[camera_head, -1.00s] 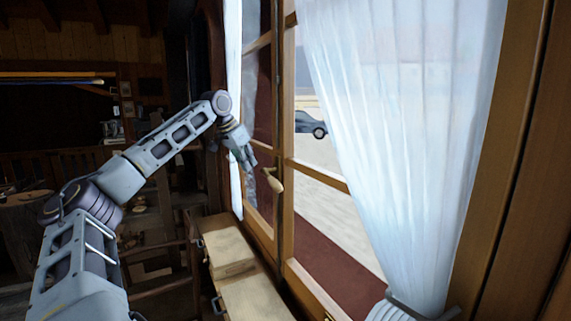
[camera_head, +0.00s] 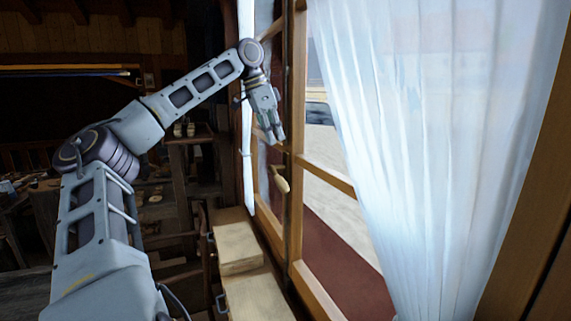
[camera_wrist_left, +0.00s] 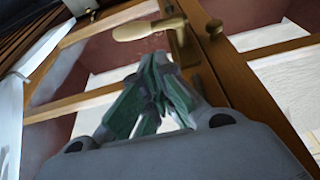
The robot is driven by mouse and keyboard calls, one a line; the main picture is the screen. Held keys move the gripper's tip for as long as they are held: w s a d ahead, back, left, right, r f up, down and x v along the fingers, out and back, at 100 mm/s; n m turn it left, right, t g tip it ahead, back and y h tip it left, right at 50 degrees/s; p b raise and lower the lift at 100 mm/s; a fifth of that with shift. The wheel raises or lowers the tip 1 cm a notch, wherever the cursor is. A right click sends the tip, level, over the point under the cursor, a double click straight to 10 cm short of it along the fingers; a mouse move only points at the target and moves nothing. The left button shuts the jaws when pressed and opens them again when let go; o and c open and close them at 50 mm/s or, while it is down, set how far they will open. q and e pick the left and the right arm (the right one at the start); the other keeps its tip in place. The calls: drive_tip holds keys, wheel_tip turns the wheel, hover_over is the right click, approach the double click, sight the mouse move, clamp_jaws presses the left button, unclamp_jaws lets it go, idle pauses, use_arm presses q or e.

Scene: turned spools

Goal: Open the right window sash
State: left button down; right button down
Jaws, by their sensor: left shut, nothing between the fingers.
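The window has two wooden-framed sashes. The right sash (camera_head: 326,178) has glass panes and a white curtain in front of it. The left sash (camera_head: 263,190) is partly covered by a narrow white curtain. A brass handle (camera_head: 281,184) sits at the meeting of the sashes; it also shows in the left wrist view (camera_wrist_left: 135,32), on its plate. My left gripper (camera_head: 275,140) is shut and empty, just above the handle in the head view and apart from it. In the left wrist view its green-padded fingers (camera_wrist_left: 150,68) point toward the handle's base. My right gripper is in neither view.
Pale wooden boxes (camera_head: 240,250) stand below the window on the left. The white curtain (camera_head: 420,140) hangs across the right side. Dark shelving and furniture fill the left background.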

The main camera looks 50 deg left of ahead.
sight(285, 164)
use_arm(q)
drive_tip(key=shift+x, duration=5.1)
drive_tip(key=shift+a, duration=0.1)
